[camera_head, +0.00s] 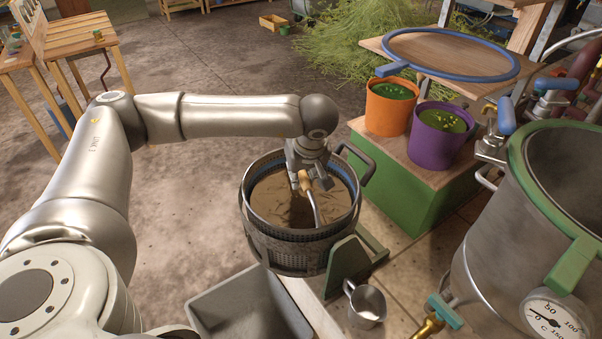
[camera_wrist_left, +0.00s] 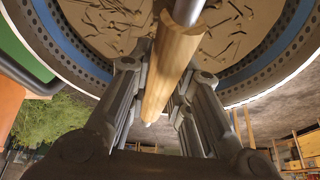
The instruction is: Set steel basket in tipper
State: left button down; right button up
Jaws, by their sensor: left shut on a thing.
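The steel basket (camera_head: 290,252) is a round perforated metal tub with a blue inner band, side lugs and brown spent plant matter inside. It looks upright in the head view. My left gripper (camera_head: 304,182) is shut on the wooden grip of its bail handle (camera_head: 317,206); the grip (camera_wrist_left: 170,70) lies between the fingers in the left wrist view. The tipper (camera_head: 352,264) shows as a green upright bracket at the basket's lower right, partly hidden by it. I cannot tell whether the basket touches the tipper or hangs above it. My right gripper is out of view.
A grey tray (camera_head: 215,309) lies below the basket, and a steel jug (camera_head: 366,304) stands beside the tipper. The large still pot (camera_head: 490,265) is at right. Orange (camera_head: 388,108) and purple (camera_head: 437,138) buckets stand on a green crate (camera_head: 400,190).

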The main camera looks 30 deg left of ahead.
pick_arm(q)
jog(key=c, duration=1.3)
grip_release()
jog(key=shift+o, duration=0.2)
jog(key=shift+f, duration=0.1)
jog(key=shift+s+f, duration=0.15)
jog(key=shift+f, duration=0.05)
jog(key=shift+r+p, duration=2.85)
jog(key=shift+r, duration=1.9)
jog(key=shift+f, duration=0.1)
